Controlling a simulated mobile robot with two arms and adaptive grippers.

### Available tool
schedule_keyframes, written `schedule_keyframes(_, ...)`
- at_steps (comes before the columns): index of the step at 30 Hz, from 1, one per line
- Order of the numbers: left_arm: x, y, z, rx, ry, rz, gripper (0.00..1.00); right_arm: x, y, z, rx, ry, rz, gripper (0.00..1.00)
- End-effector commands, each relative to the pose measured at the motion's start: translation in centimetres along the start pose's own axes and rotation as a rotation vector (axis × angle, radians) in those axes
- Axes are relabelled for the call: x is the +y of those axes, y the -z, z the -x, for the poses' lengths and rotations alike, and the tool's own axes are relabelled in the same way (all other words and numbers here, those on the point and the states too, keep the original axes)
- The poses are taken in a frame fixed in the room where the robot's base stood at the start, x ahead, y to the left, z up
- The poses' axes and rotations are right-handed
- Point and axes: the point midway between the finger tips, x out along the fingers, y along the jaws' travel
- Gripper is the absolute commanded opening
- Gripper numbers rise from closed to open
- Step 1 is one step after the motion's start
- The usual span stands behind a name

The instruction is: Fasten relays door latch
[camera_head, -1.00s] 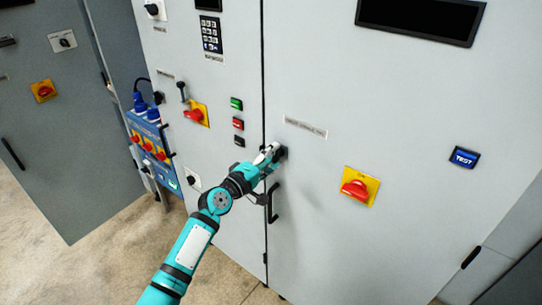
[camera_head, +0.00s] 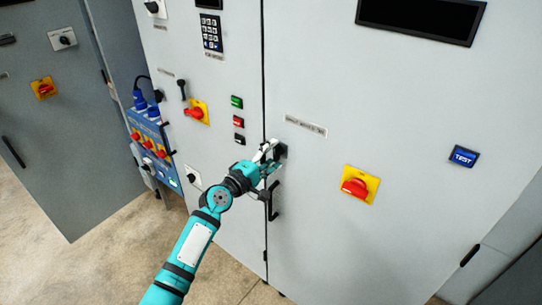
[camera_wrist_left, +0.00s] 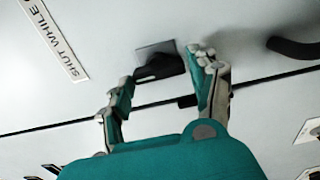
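The relays door latch (camera_head: 281,152) is a small black knob at the left edge of the large grey door (camera_head: 370,110), just below a printed label. In the left wrist view, the black latch (camera_wrist_left: 160,66) sits on a square grey plate. My left gripper (camera_head: 271,154) is at the latch. In the left wrist view, its two fingers (camera_wrist_left: 165,82) are spread apart, one on each side of the latch, with a visible gap to it. It holds nothing. My right gripper is not in view.
A black door handle (camera_head: 273,201) is just below the gripper. A red switch on a yellow plate (camera_head: 359,185) is to the right. Green, red and black buttons (camera_head: 238,121) are on the left panel. The door face around the latch is mostly flat.

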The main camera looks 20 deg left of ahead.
Motion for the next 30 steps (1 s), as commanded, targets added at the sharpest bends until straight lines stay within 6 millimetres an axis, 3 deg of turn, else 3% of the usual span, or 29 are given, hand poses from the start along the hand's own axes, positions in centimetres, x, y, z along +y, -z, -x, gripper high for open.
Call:
schedule_keyframes(3,0.0,0.0,0.0,0.0,0.0,-0.001,0.77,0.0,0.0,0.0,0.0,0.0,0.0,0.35)
schedule_keyframes(14,-0.1,0.0,0.7,0.0,0.001,-0.003,0.77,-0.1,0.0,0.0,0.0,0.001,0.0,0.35)
schedule_keyframes(30,-0.1,0.0,10.7,0.0,0.003,-0.004,0.77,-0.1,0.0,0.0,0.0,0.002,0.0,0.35)
